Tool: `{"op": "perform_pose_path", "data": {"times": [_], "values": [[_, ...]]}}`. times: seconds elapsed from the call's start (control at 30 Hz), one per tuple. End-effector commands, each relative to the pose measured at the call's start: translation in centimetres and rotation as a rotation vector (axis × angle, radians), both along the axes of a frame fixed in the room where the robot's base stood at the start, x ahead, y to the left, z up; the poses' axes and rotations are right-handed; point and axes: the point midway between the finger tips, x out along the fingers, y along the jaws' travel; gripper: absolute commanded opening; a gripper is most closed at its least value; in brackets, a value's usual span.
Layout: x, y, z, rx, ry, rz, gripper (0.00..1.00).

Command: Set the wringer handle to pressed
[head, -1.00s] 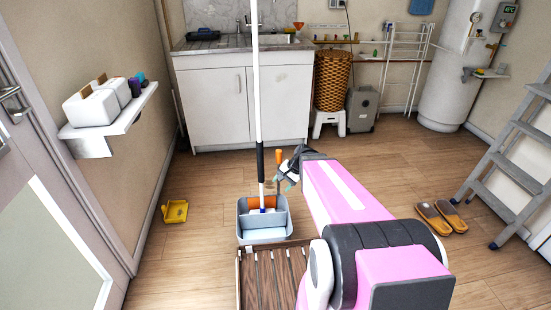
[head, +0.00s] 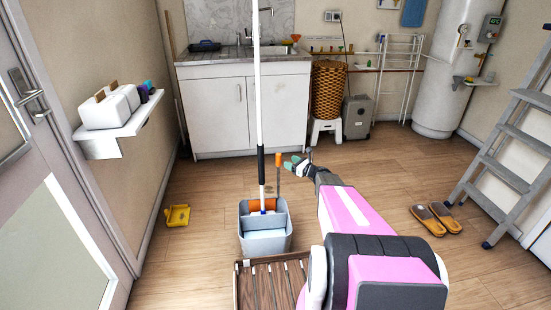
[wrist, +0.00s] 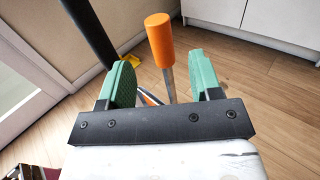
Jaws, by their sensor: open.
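The wringer handle (head: 278,160) is a thin rod with an orange grip, standing upright at the back right of the grey-blue mop bucket (head: 265,236). An orange wringer part (head: 266,204) shows inside the bucket. My gripper (head: 294,165) is just right of the handle's orange grip in the head view. In the wrist view, the orange grip (wrist: 159,38) stands ahead of and between the open green fingers (wrist: 166,82). I see no contact. A mop with a white and black pole (head: 258,110) stands upright in the bucket.
A slatted wooden crate (head: 268,284) stands in front of the bucket. A yellow dustpan (head: 177,215) lies on the floor at left, and orange slippers (head: 436,218) lie at right. A white sink cabinet (head: 245,112) is behind. The floor around the bucket is mostly clear.

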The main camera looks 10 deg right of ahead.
Motion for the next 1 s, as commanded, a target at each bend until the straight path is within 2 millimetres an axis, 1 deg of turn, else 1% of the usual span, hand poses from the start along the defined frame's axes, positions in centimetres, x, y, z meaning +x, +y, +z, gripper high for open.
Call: {"op": "perform_pose_path", "data": {"times": [0.4,0.5,0.7,1.0], "values": [[5.1,4.8,-0.1,-0.004,-0.001,0.004,0.58],[6.1,5.7,0.0,-0.004,-0.002,0.003,0.58],[7.2,6.9,0.0,-0.004,-0.002,0.002,0.58],[7.3,7.0,0.0,-0.004,-0.001,0.002,0.58]]}}
